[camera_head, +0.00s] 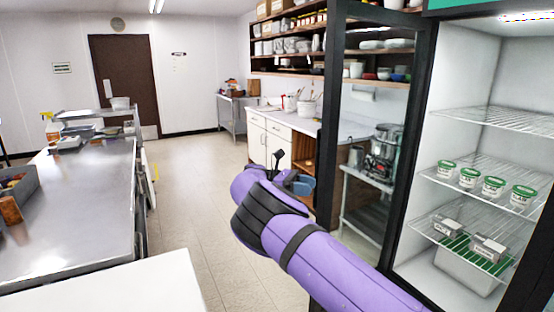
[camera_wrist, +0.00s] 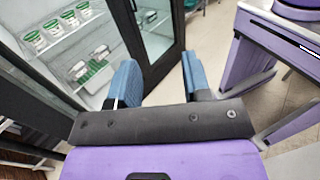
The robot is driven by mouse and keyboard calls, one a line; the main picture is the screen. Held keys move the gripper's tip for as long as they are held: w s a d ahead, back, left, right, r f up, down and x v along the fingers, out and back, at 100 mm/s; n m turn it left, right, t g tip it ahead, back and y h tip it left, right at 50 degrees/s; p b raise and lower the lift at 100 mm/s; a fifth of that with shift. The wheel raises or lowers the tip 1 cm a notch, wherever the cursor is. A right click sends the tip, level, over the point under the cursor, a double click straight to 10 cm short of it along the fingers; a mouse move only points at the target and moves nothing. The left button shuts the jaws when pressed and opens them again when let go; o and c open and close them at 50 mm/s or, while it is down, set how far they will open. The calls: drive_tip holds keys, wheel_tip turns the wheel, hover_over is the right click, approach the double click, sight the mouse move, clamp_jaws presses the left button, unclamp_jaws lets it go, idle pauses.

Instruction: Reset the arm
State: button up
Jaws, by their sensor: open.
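My gripper (camera_wrist: 160,82) shows in the wrist view with its two blue fingers apart and nothing between them. Beyond the fingers are the fridge's dark door frame and a patch of floor. In the head view my purple arm reaches up from the lower right, and its end, with a dark fingertip and a bit of blue, is in the open room left of the fridge door. The gripper itself is mostly hidden there behind the wrist.
An open fridge (camera_head: 475,120) stands at right with several green-lidded tubs (camera_head: 493,187) and small boxes (camera_head: 488,248) on wire shelves. Its glass door (camera_head: 372,130) stands open beside my arm. A steel table (camera_head: 85,215) is at left. The tiled floor (camera_head: 195,190) between is clear.

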drive_tip(key=s+d+r+m+y, duration=0.1)
drive_tip(key=s+d+r+y, duration=0.2)
drive_tip(key=d, duration=0.5)
drive_tip(key=s+d+r+m+y, duration=0.1)
drive_tip(key=d+r+m+y, duration=0.15)
drive_tip(key=d+r, duration=0.45)
drive_tip(key=s+d+r+m+t+y, duration=0.2)
drive_tip(key=s+d+r+y, duration=0.35)
drive_tip(key=s+d, duration=0.45)
drive_tip(key=s+a+m+t+y, duration=0.1)
drive_tip(key=s+m+t+y, duration=0.1)
drive_tip(key=s, duration=0.9)
drive_tip(key=s+a+r+m+t+y, duration=0.1)
drive_tip(key=s+m+t, duration=0.2)
drive_tip(key=s, duration=0.7)
drive_tip(key=s+a+r+m+t+y, duration=0.1)
drive_tip(key=s+t, duration=0.4)
drive_tip(key=s, duration=0.6)
drive_tip(key=shift+s+a+m+y, duration=0.35)
drive_tip(key=shift+m+y, duration=0.45)
drive_tip(key=shift+m, duration=0.15)
drive_tip(key=shift+d, duration=0.1)
